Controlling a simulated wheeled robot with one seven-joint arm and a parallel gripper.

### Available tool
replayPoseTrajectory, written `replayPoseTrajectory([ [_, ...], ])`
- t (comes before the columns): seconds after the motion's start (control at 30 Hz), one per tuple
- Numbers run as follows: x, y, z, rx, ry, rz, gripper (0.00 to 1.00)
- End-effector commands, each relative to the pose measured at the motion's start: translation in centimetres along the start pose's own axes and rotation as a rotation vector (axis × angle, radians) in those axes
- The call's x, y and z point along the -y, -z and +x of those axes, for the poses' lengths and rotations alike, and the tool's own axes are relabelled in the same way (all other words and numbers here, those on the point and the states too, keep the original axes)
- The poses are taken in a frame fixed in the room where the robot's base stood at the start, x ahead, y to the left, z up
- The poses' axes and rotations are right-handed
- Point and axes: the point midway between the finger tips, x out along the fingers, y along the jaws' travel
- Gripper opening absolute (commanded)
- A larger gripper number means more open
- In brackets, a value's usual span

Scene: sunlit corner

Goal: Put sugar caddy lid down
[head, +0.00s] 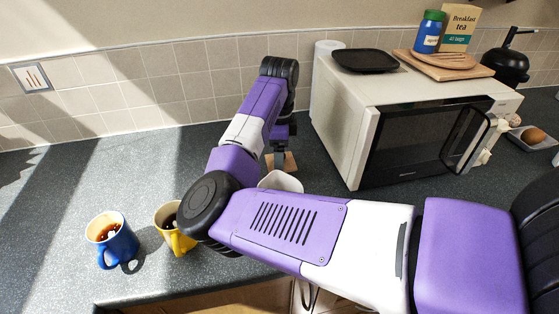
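My gripper (280,157) points down at the end of my purple and white arm, left of the microwave. Its fingers look close together on a tan, wooden-looking sugar caddy lid (289,163). The lid shows on both sides of the fingers; any knob is hidden, and I cannot tell whether the lid touches the counter. The white sugar caddy (283,181) stands just in front of it, its top uncovered and its lower part hidden behind my arm.
A blue mug (119,247) and a yellow mug (177,241), both with dark drink, stand at the front left. The microwave (345,140) fills the right, with a black tray (366,60) on top. The grey counter (110,180) is clear at the back left.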

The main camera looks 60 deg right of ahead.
Motion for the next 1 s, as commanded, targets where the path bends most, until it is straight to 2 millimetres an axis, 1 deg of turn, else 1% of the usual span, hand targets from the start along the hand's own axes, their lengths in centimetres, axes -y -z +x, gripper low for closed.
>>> replayPoseTrajectory([
  [0.03, -0.1, 0.0, 0.8, -0.002, -0.003, -0.001, 0.42],
  [0.13, -0.1, 0.0, 1.9, -0.001, -0.002, -0.001, 0.42],
  [0.5, 0.0, 0.0, 2.3, 0.001, -0.001, 0.000, 0.42],
  [0.53, 0.0, 0.0, 2.4, 0.001, -0.001, 0.000, 0.83],
  [0.57, 0.0, 0.0, 2.3, 0.001, -0.001, 0.000, 0.89],
  [0.6, 0.0, 0.0, 2.3, 0.001, -0.001, 0.000, 0.97],
  [0.63, 0.0, 0.0, 2.3, 0.001, -0.001, 0.000, 1.00],
  [0.87, 0.0, 0.0, 2.2, 0.001, -0.001, 0.000, 1.00],
  [1.0, 0.0, -0.1, 1.3, 0.002, 0.001, 0.001, 1.00],
])
